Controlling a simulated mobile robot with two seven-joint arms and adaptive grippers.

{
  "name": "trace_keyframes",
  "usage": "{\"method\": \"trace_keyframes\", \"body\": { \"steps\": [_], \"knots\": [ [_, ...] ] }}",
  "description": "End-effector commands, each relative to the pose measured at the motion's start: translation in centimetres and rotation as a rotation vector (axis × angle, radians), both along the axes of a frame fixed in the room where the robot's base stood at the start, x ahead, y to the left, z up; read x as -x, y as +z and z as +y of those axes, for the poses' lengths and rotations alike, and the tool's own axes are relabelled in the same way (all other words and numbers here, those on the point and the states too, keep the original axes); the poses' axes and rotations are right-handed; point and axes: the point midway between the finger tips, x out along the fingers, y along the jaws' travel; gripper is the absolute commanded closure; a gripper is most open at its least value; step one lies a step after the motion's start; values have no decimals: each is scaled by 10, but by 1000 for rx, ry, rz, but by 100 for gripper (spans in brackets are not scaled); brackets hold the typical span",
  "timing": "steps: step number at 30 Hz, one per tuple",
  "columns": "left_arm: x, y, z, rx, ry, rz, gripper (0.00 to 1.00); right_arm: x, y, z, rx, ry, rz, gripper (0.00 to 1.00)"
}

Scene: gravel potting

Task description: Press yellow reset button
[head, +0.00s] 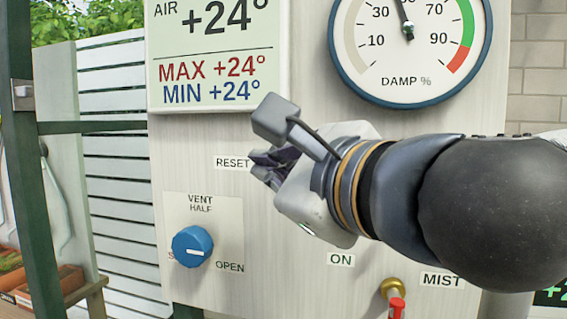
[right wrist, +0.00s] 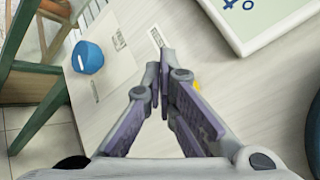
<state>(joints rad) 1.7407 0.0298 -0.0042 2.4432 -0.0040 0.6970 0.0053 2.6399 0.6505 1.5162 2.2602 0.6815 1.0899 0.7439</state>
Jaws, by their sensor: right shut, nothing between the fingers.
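The yellow reset button (right wrist: 197,85) shows only as a small yellow sliver beside my right gripper's finger in the right wrist view. In the head view it is hidden behind my gripper and arm. The RESET label (head: 232,162) is on the pale panel (head: 190,140), just left of my right gripper (head: 262,165). That gripper is shut and empty, and its fingertips (right wrist: 160,68) meet close to the panel. I cannot tell whether they touch it. My left gripper is not in view.
A blue vent knob (head: 192,246) sits below left of the gripper. A temperature display (head: 218,97) and a round damp gauge (head: 410,80) are above. A red-tipped mist tap (head: 395,295) sticks out below my arm. A green post (head: 30,180) stands left.

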Motion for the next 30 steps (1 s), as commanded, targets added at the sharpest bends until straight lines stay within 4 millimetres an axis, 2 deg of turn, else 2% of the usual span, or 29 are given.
{"method": "trace_keyframes", "body": {
  "steps": [3, 9, 27, 29, 30],
  "knots": [
    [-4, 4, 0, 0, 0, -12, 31, 13, 3, 5, 2, 3, -4, 100],
    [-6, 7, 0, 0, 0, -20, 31, 24, 1, 8, 0, 0, -2, 100],
    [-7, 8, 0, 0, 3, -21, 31, 24, -1, 8, 2, 1, 1, 100],
    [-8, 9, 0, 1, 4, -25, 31, 21, -16, 11, 41, 8, 16, 100],
    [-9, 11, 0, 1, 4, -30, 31, 18, -36, 15, 91, 18, 33, 100]
  ]
}}
